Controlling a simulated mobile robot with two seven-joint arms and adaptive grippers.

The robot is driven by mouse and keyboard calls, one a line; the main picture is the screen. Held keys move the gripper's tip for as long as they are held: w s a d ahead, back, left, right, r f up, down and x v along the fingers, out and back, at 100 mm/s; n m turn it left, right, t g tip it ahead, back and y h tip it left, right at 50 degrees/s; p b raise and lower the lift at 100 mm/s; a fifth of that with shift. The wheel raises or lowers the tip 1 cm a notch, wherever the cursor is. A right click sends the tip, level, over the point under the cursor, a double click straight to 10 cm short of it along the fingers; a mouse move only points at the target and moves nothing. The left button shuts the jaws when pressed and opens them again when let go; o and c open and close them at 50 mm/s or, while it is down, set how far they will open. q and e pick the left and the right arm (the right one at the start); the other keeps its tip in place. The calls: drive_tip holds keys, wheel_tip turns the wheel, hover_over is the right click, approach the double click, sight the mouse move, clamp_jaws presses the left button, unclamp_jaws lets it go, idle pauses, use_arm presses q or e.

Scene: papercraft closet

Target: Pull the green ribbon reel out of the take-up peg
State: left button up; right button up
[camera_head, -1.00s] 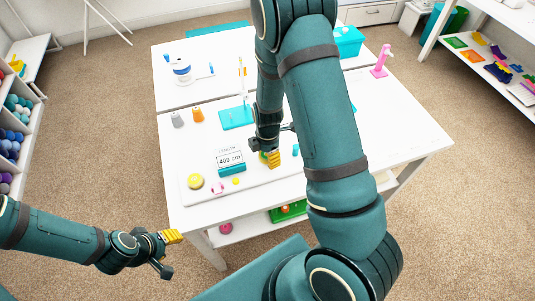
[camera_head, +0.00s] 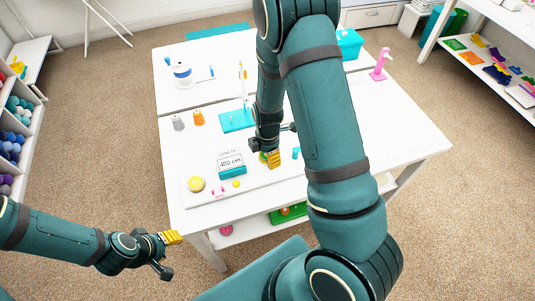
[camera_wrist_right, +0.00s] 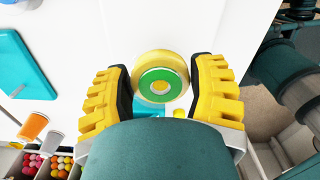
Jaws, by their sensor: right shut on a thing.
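The green ribbon reel (camera_wrist_right: 147,77) shows in the right wrist view as a green disc with a pale yellow rim. My left gripper (camera_head: 168,252) is empty, fingers apart, off the table's front left.
The white board (camera_head: 205,200) also carries a length display (camera_head: 231,165), a yellow disc (camera_head: 196,184) and small pink parts (camera_head: 218,191). A teal plate (camera_head: 237,120) with an upright stands behind. The table's right side is mostly clear.

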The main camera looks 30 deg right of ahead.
drive_tip(key=shift+r, duration=0.1)
drive_tip(key=shift+r+p, duration=1.1)
drive_tip(key=shift+r, duration=0.3)
drive_tip(key=shift+r, duration=0.1)
drive_tip(key=shift+r+p, duration=1.05)
drive_tip(key=shift+r, duration=0.35)
wheel_tip(320, 180, up, 3)
drive_tip(key=shift+p, duration=1)
drive_tip(key=shift+r+p, duration=0.85)
drive_tip(key=shift+r, duration=0.65)
